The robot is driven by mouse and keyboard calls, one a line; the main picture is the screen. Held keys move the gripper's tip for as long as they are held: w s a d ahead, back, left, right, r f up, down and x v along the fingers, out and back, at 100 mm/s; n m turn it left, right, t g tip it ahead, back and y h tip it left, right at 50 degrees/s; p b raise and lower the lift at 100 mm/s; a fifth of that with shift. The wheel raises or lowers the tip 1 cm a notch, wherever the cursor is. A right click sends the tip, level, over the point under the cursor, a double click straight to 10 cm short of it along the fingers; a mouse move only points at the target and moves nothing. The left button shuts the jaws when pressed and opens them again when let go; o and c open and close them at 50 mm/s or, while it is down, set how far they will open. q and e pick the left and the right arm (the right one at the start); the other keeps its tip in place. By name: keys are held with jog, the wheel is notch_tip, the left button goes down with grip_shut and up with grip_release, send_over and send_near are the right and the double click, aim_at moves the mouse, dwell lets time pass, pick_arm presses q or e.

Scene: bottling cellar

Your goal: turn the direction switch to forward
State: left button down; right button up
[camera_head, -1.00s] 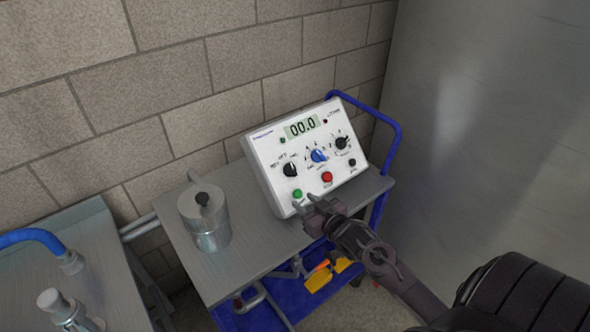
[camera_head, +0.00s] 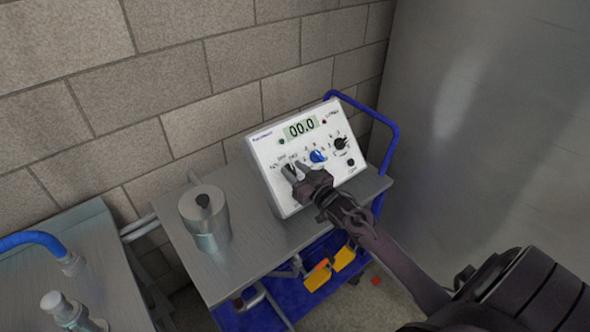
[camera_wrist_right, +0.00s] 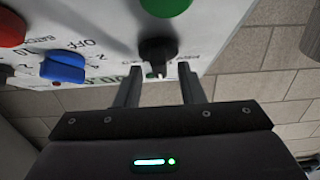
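The direction switch is the black knob (camera_head: 289,169) at the left of the white control box (camera_head: 267,183), below its display. It also shows in the right wrist view (camera_wrist_right: 158,50), with a pale pointer mark on its near side. The small labels around it are hard to read, so I cannot tell which position it points to. My right gripper (camera_head: 296,172) is at the panel, in front of this knob. In the wrist view its two fingers (camera_wrist_right: 158,82) are apart, one to each side of the knob, with gaps visible. My left gripper is out of view.
A blue knob (camera_head: 317,156) and another black knob (camera_head: 340,143) sit to the right on the panel. The green button (camera_wrist_right: 165,6) and red button (camera_wrist_right: 10,28) are close by. A metal pot (camera_head: 205,222) stands left on the grey cart top (camera_head: 250,262). A brick wall is behind.

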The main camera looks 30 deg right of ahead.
grip_shut()
dwell(0.3)
jog(key=shift+m, duration=0.3)
jog(key=shift+a+r+m+h+p, duration=0.1)
jog(key=shift+m+h+p, duration=0.75)
jog(key=shift+m+h, duration=0.3)
jog(key=m+h+p, duration=0.1)
jog(key=m+h, duration=0.1)
jog(key=m, duration=0.1)
jog(key=shift+m+g, duration=0.25)
jog(key=shift+g, duration=0.15)
jog(key=m+g+h+p, duration=0.2)
jog(key=m+h, duration=0.1)
jog(key=m, duration=0.2)
jog(key=shift+m+g+h, duration=0.3)
jog(key=shift+m+h, duration=0.05)
jog(key=shift+m, duration=0.05)
